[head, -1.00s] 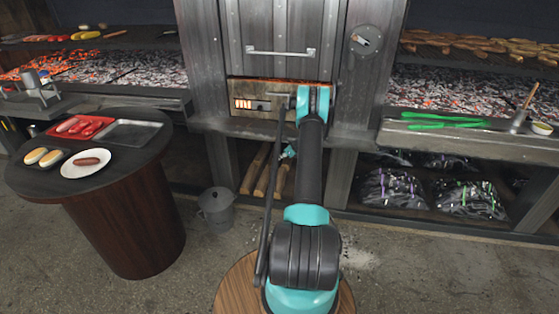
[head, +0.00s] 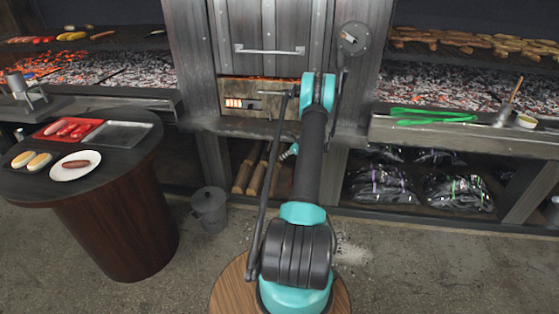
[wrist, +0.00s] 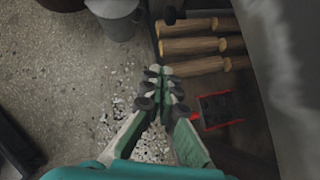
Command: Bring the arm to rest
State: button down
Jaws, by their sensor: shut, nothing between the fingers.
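My gripper (wrist: 160,88) points down in the wrist view, its two fingers together and empty. Below it are the speckled floor and the edge of the log shelf. In the head view my teal and black arm rises in front of the grill's middle cabinet, and only a small teal part of the gripper end (head: 290,151) shows near the logs; its fingers are hidden or too small to tell.
The cabinet (head: 268,40) with its glowing slot stands behind the arm. Logs (wrist: 195,46) lie on the shelf below, with a grey bucket (head: 210,208) beside it. A round table (head: 100,190) with trays and a plate stands left. Green tongs (head: 432,117) lie at right.

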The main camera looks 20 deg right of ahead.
jog(key=shift+s+d+r, duration=0.15)
jog(key=shift+s+r, duration=0.05)
jog(key=shift+r, duration=0.15)
dwell(0.3)
jog(key=s+a+r+n+g+h, duration=0.1)
jog(key=s+a+r+n, duration=0.6)
jog(key=a+r, duration=0.4)
jog(key=s+a+r+n+g+h, duration=0.1)
jog(key=s+a+r+n, duration=0.65)
jog(key=a+r, duration=0.35)
jog(key=s+a+n+h, duration=0.1)
jog(key=s+a+n, duration=0.2)
jog(key=s, duration=0.7)
jog(key=s+a+n+h, duration=0.1)
jog(key=s+a+n, duration=0.2)
jog(key=s+n, duration=0.3)
jog(key=s+a+n, duration=0.3)
jog(key=s+n, duration=0.2)
jog(key=s, duration=0.8)
jog(key=shift+s+a+r+g+h, duration=0.3)
jog(key=shift+a+r+h, duration=0.1)
